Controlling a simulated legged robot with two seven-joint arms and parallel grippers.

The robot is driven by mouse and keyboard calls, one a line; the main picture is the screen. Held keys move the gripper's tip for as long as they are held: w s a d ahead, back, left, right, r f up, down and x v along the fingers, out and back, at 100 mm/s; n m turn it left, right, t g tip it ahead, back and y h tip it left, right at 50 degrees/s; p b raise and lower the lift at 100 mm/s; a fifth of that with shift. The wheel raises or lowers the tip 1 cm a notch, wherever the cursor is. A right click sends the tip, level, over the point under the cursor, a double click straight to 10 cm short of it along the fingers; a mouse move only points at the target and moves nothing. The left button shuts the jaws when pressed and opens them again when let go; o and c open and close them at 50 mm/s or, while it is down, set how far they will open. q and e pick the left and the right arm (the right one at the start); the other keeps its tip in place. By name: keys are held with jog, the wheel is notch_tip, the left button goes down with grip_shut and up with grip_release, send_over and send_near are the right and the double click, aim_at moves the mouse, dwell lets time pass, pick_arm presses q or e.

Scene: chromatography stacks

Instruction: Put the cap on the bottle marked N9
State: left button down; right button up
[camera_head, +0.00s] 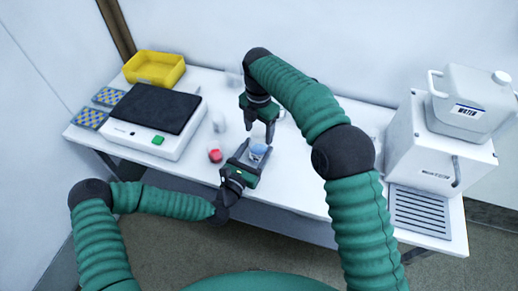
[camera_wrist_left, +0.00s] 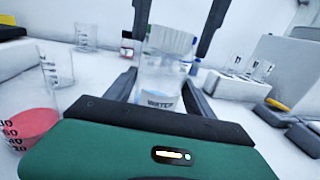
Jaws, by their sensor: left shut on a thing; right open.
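My right gripper (camera_head: 260,130) is open, pointing down just above the bottle. Its two dark fingers reach down on either side of the bottle's top in the left wrist view. I see no N9 mark.
A beaker of red liquid (camera_head: 215,156) stands left of my left gripper. Clear beakers (camera_head: 219,121), a balance (camera_head: 150,125) and a yellow tray (camera_head: 154,68) lie further left. A water unit (camera_head: 430,145) stands right. A vial rack (camera_wrist_left: 238,88) shows in the left wrist view.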

grip_shut()
jog(key=m, duration=0.5)
jog(key=shift+m, duration=0.3)
jog(key=m, duration=0.6)
jog(key=shift+a, duration=0.1)
pick_arm(q)
jog(key=shift+d, duration=0.1)
pick_arm(e)
jog(key=m, duration=0.6)
jog(key=shift+m, duration=0.3)
jog(key=m, duration=0.3)
pick_arm(q)
jog(key=shift+s, duration=0.1)
pick_arm(e)
jog(key=m, duration=0.6)
jog(key=shift+a+m, duration=0.1)
jog(key=shift+m, duration=0.2)
jog(key=m, duration=0.9)
jog(key=shift+w, duration=0.1)
pick_arm(q)
jog(key=shift+d, duration=0.1)
pick_arm(e)
jog(key=shift+c, duration=1.2)
grip_release()
jog(key=o, duration=0.3)
jog(key=shift+o, duration=0.2)
